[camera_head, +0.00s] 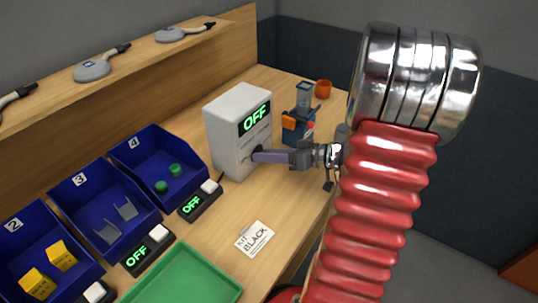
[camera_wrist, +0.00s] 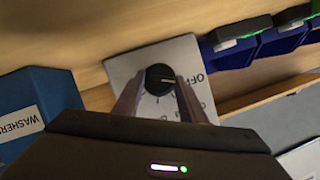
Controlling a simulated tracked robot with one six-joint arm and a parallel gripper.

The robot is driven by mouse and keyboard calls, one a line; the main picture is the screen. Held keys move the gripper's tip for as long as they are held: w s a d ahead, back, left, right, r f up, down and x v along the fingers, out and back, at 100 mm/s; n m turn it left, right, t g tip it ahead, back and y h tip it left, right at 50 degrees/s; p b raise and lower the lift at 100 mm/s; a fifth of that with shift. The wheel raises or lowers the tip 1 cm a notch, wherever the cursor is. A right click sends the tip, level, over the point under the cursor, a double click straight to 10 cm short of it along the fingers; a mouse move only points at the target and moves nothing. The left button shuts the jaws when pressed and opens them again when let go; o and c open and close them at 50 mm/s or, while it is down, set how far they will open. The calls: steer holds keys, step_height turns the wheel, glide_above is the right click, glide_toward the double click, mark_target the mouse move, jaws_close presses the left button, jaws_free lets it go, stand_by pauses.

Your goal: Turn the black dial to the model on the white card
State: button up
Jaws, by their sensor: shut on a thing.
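The black dial (camera_wrist: 160,78) is on the face of a white box (camera_head: 225,108), whose green display reads OFF. In the wrist view its white pointer line points right, toward the printed OFF. My gripper (camera_wrist: 160,84) has one finger on each side of the dial and is shut on it. In the head view my gripper (camera_head: 257,156) reaches the box front from the right and mostly hides the dial. The white card (camera_head: 255,238) lies flat on the table and reads KIT BLACK.
A green tray (camera_head: 185,278) is at the front. A blue device (camera_head: 298,127) and orange cup (camera_head: 323,88) stand behind my gripper.

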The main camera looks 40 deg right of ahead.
steer(key=m, duration=0.1)
steer(key=m+y, duration=0.2)
steer(key=shift+w+d+f+m, duration=0.1)
steer(key=shift+d+f+m, duration=0.2)
steer(key=shift+m, duration=0.1)
steer(key=m+y, duration=0.1)
steer(key=m, duration=0.1)
steer(key=m+y, duration=0.1)
steer(key=m, duration=0.1)
steer(key=shift+d+f+t, duration=0.1)
steer(key=shift+f+t, duration=0.1)
steer(key=shift+t, duration=0.1)
stand_by(0.3)
steer(key=o, duration=1)
steer(key=shift+r, duration=0.1)
steer(key=v, duration=1.3)
steer(key=shift+s+d+f, duration=0.25)
steer(key=shift+d, duration=0.05)
steer(key=shift+c, duration=0.5)
